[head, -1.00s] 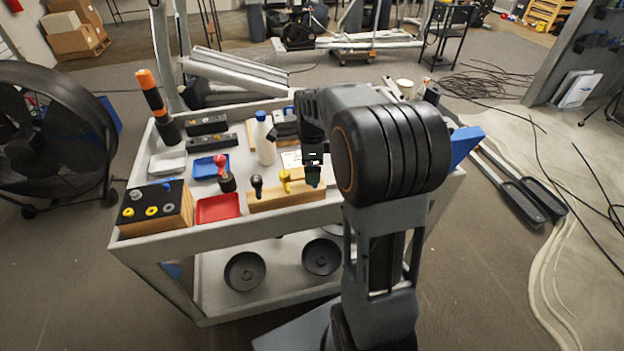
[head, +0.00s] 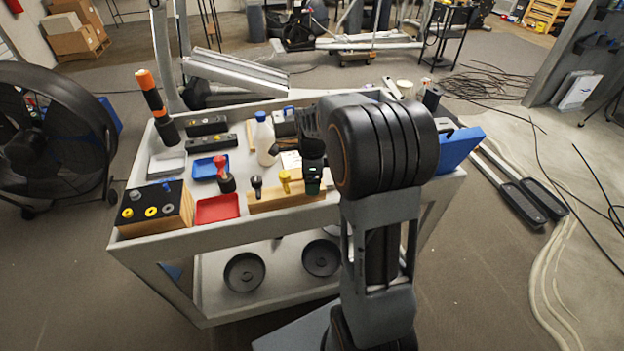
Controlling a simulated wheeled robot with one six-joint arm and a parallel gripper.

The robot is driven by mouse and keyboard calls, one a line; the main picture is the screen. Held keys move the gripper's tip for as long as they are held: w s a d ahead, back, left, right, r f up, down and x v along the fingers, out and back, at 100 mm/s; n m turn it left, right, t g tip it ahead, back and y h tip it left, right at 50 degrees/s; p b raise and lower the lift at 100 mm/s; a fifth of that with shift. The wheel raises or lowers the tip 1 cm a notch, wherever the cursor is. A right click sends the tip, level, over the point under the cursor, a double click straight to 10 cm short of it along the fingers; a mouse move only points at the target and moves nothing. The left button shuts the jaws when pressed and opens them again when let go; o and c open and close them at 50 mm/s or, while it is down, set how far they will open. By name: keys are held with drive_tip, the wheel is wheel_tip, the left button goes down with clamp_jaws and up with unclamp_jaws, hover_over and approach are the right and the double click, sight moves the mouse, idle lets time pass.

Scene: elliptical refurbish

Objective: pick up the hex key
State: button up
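I cannot single out the hex key for certain. A wooden rack (head: 285,200) at the cart's front edge carries a dark-handled tool (head: 256,185) and a yellow-handled tool (head: 284,179). A dark green piece (head: 312,184) shows at the rack's right end, directly under my wrist. I cannot tell whether it is a tool handle or part of my gripper. My gripper (head: 312,172) points down over that right end. Its fingertips are too small and dark to show whether they are open or shut. My arm hides the cart top to its right.
The cart top also holds a red tray (head: 217,209), a blue tray (head: 210,167), a socket block (head: 155,207), a white bottle (head: 265,138) and an orange-topped tool (head: 151,92). A blue case (head: 459,148) stands at the right. Floor in front is clear.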

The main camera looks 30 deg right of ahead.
drive_tip(key=shift+c, duration=1.1)
wheel_tip(320, 180, up, 10)
drive_tip(key=shift+r+p, duration=0.1)
drive_tip(key=shift+p, duration=0.35)
drive_tip(key=o, duration=0.4)
drive_tip(key=c, duration=0.6)
